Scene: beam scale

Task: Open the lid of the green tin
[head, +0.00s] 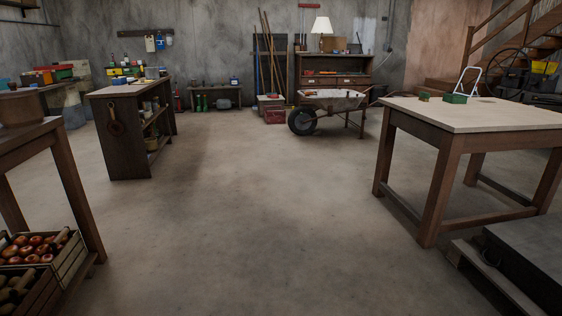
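Two small green things are on the pale top of the wooden table (520,115) at the right. The larger one is a low green box (454,98), which looks like the green tin. The smaller green thing (423,96) is to its left, apart from it. Both are too small to tell whether a lid is open or shut. Neither of my grippers is in view.
Open concrete floor (265,220) lies in the middle. A dark shelf unit (125,130) and a crate of apples (45,260) are at left. A wheelbarrow (330,105) stands at the back. A pallet (495,275) with a grey slab is at the lower right.

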